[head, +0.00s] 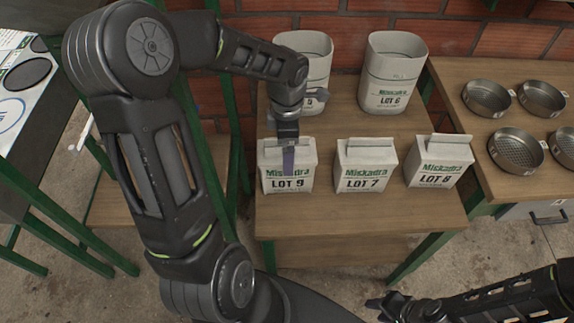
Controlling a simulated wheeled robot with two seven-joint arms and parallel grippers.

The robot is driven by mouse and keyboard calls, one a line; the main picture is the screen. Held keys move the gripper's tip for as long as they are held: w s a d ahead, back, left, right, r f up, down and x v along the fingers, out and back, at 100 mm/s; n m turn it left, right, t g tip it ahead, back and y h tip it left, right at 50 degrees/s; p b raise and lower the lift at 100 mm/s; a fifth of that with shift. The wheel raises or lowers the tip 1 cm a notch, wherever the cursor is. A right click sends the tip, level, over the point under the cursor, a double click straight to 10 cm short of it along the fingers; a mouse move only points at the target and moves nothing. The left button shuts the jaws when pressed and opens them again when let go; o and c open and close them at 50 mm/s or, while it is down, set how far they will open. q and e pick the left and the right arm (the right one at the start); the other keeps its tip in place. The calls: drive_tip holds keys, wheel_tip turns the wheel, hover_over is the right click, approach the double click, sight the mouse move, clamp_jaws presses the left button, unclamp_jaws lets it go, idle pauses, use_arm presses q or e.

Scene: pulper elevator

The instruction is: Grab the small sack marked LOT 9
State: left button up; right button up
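The small white sack marked LOT 9 (270,180) stands upright at the left front of the wooden table, with green Miskadra lettering. My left gripper (288,160) points down over it from above. One finger lies in front of the sack's face and covers part of its top and lettering. The other finger is hidden, so I cannot tell whether the gripper grips the sack. My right gripper (378,309) is low at the bottom right, far from the sacks. Its small dark fingertips look apart, with nothing between them.
Similar sacks LOT 7 (364,176) and a third (438,170), apparently LOT 8, stand to the right on the table (330,222). Two taller open bags, one marked LOT 6 (393,85), stand behind. Round metal sieves (516,153) sit on the right-hand bench. A brick wall is behind.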

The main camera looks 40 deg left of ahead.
use_arm(q)
drive_tip(key=shift+c, duration=0.3)
drive_tip(key=shift+w, duration=0.1)
drive_tip(key=c, duration=2.1)
drive_tip(key=shift+o, duration=0.2)
drive_tip(key=shift+r, duration=0.15)
wheel_tip(320, 180, up, 10)
drive_tip(key=shift+f+b, duration=0.1)
drive_tip(key=shift+b, duration=0.5)
